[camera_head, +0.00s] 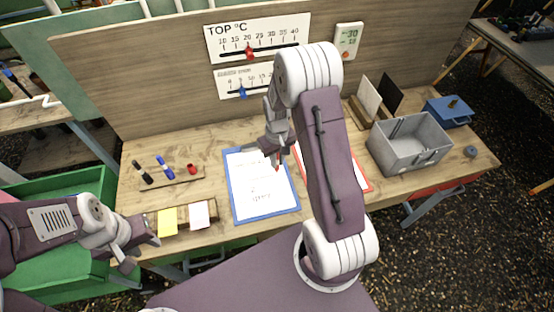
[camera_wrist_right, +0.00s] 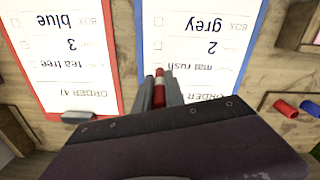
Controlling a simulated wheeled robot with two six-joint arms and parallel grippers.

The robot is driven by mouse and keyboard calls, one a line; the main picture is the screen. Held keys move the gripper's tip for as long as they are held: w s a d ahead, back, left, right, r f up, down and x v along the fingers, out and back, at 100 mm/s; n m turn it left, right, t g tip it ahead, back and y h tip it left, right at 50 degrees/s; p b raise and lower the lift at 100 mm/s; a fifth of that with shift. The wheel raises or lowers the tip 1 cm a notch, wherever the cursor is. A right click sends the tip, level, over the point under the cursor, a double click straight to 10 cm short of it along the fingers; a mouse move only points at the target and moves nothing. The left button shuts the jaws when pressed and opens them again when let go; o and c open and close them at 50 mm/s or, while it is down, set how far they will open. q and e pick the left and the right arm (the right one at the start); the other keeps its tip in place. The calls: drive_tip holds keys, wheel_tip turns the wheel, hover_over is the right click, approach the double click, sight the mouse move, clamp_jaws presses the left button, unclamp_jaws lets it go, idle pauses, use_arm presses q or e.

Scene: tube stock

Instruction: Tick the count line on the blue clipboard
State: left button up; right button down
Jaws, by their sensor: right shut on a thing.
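The blue clipboard (camera_head: 234,203) lies on the bench with a white order sheet. In the right wrist view the blue clipboard (camera_wrist_right: 138,30) shows upside-down lines "mat rush", "2" and "BOX grey", with small boxes beside them. My left gripper (camera_head: 135,248) is open and empty near the bench's front left edge. My right arm hides part of the bench.
A red-edged clipboard (camera_wrist_right: 110,50) lies close beside the blue one. A wooden holder (camera_head: 180,177) carries black and blue markers and a red cap (camera_head: 193,168). Yellow (camera_head: 167,221) and white note pads stand in front. A grey bin (camera_head: 408,145) and blue box (camera_head: 448,110) stand right.

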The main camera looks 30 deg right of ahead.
drive_tip(key=shift+f, duration=0.15)
drive_tip(key=shift+f, duration=0.25)
drive_tip(key=shift+f, duration=0.25)
idle(0.5)
idle(0.4)
drive_tip(key=shift+s+d, duration=0.15)
drive_tip(key=shift+s, duration=0.15)
idle(0.3)
idle(0.4)
drive_tip(key=shift+w+d, duration=0.15)
drive_tip(key=shift+w, duration=0.05)
drive_tip(key=shift+w+d, duration=0.3)
drive_tip(key=shift+d, duration=0.05)
drive_tip(key=shift+p, duration=0.35)
idle(0.3)
